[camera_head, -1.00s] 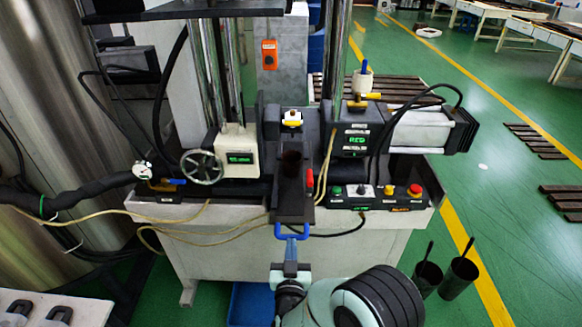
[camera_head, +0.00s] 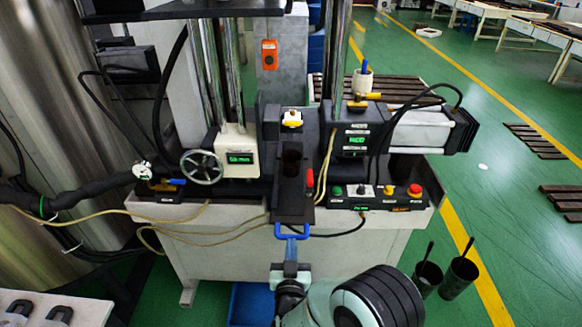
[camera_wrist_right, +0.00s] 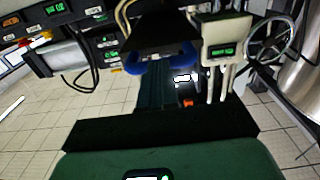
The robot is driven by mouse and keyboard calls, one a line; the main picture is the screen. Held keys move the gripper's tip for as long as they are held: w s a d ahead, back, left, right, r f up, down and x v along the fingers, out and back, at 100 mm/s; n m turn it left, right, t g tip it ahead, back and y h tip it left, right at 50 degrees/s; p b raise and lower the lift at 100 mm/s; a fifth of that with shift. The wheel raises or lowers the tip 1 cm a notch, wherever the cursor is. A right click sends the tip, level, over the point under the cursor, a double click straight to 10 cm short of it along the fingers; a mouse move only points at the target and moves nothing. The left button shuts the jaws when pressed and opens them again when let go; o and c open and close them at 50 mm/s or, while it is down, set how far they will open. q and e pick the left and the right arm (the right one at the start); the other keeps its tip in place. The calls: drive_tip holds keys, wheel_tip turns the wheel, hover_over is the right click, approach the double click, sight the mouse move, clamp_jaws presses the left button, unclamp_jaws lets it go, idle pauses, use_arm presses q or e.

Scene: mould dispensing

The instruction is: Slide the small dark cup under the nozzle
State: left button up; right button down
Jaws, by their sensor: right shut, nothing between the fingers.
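The small dark cup (camera_head: 291,160) stands upright on a dark slide tray (camera_head: 293,207) in the middle of the machine. A blue handle (camera_head: 292,232) is at the tray's near end; it also shows in the right wrist view (camera_wrist_right: 183,61). My right gripper (camera_head: 291,243) is shut and empty at the handle's near side. I cannot tell whether its tips touch the handle. In the right wrist view the gripper (camera_wrist_right: 162,88) points at the handle. The white and yellow part (camera_head: 292,118) behind the cup may be the nozzle; I cannot tell. My left gripper is out of view.
A handwheel (camera_head: 202,167) stands left of the tray. A button panel (camera_head: 376,198) and a red-handled lever (camera_head: 310,180) are on its right. Hoses and cables hang along the front edge. Two dark containers (camera_head: 459,278) stand on the floor at right.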

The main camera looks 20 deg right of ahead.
drive_tip(key=x, duration=0.6)
drive_tip(key=shift+w, duration=0.3)
idle(0.4)
drive_tip(key=shift+x, duration=0.9)
idle(0.8)
drive_tip(key=shift+s+f, duration=0.1)
drive_tip(key=b, duration=0.3)
approach(292, 225)
drive_tip(key=shift+x, duration=1.55)
